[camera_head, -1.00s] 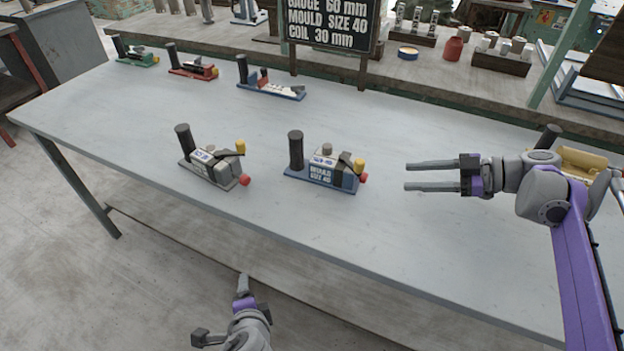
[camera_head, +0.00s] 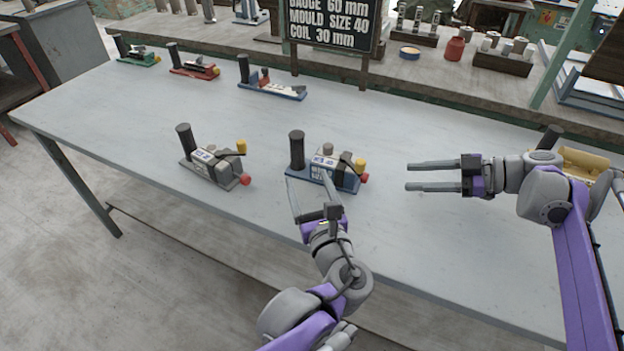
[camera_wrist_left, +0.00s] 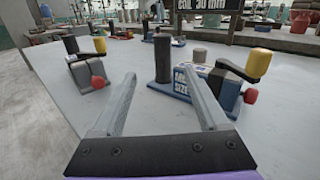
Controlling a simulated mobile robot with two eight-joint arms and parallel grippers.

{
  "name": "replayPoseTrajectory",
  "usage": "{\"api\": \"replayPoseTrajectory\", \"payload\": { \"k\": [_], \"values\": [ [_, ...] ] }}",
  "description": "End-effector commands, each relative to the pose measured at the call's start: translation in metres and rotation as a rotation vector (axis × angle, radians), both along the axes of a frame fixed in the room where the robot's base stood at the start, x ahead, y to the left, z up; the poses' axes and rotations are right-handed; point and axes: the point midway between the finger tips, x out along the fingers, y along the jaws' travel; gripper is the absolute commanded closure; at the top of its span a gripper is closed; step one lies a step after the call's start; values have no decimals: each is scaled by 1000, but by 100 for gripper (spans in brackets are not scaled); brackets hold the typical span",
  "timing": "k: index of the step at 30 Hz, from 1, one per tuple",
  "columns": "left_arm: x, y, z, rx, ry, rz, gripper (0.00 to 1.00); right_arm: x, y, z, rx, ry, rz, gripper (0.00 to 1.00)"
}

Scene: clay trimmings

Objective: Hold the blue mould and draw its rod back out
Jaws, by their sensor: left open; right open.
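The blue mould (camera_head: 346,179) stands on the grey table, with a black upright post (camera_head: 297,150) at its left end and a yellow knob and a red knob (camera_head: 364,178) at its right end. It also shows in the left wrist view (camera_wrist_left: 228,92). My left gripper (camera_head: 309,181) is open at the near side of the mould, its fingers spread and pointing at it. In the left wrist view the right finger covers part of the mould's lettered face. My right gripper (camera_head: 408,176) is open and empty, to the right of the mould. I cannot make out the rod for certain.
A similar grey mould (camera_head: 215,168) stands to the left on the table (camera_head: 130,115). Green, red and blue tools (camera_head: 271,90) line the back edge. A dark sign (camera_head: 330,22) stands behind. A yellow object (camera_head: 582,163) lies at the right. The middle back of the table is clear.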

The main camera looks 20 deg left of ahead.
Motion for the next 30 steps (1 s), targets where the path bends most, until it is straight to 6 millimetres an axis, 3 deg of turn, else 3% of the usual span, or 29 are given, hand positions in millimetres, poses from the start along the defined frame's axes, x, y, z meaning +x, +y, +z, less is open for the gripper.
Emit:
{"api": "replayPoseTrajectory", "payload": {
  "k": [8,21,30],
  "values": [
    [21,4,1,40,34,33,24,0,0,0,0,0,0,50],
    [81,53,1,39,33,33,24,0,0,0,0,0,0,50],
    [105,72,0,37,33,30,24,0,0,0,0,0,0,50]
  ]
}}
